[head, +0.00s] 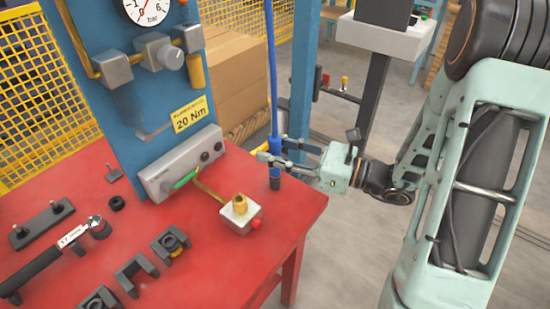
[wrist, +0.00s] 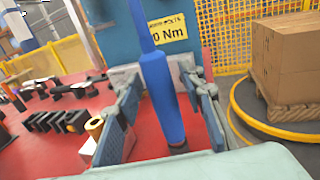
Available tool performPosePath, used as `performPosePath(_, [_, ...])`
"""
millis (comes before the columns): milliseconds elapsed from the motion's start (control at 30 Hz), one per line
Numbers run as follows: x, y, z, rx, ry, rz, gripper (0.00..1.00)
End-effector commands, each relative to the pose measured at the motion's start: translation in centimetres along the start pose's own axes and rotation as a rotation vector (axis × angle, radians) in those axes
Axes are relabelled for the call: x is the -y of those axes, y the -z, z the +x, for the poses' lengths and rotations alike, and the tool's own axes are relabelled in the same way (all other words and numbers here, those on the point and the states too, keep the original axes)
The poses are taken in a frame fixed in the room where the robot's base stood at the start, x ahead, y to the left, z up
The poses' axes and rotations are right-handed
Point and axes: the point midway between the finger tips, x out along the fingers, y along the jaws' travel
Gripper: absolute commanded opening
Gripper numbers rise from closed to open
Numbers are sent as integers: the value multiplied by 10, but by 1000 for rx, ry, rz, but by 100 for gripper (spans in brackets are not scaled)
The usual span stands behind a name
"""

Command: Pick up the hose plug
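The hose plug (head: 275,148) is a blue cylinder with a dark lower tip, hanging upright on a blue hose (head: 271,70) near the right edge of the red table. It also shows in the middle of the wrist view (wrist: 161,98). My gripper (head: 274,150) reaches in from the right with its fingers on either side of the plug. In the wrist view my gripper (wrist: 163,85) is open, with a gap between each finger and the plug. The fingers hide part of the plug in the head view.
On the red table (head: 200,265), a white block with a brass fitting (head: 240,211) stands just left of the plug. Behind it is a grey manifold (head: 180,165) on a blue panel. A torque wrench (head: 45,265) and several black holders lie at the left.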

Motion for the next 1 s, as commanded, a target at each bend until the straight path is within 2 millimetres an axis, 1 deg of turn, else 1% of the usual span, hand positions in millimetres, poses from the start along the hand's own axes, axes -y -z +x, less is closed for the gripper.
performPosePath(33, [0,0,0,0,0,0,28])
performPosePath(200, [0,0,0,0,0,0,9])
performPosePath(300, [0,0,0,0,0,0,0])
performPosePath(600, [0,0,0,0,0,0,0])
performPosePath(733, [0,-4,0,0,0,-1,0])
performPosePath(867, [0,-12,0,0,0,-1,0])
performPosePath(1000, [0,-26,0,1,0,-1,0])
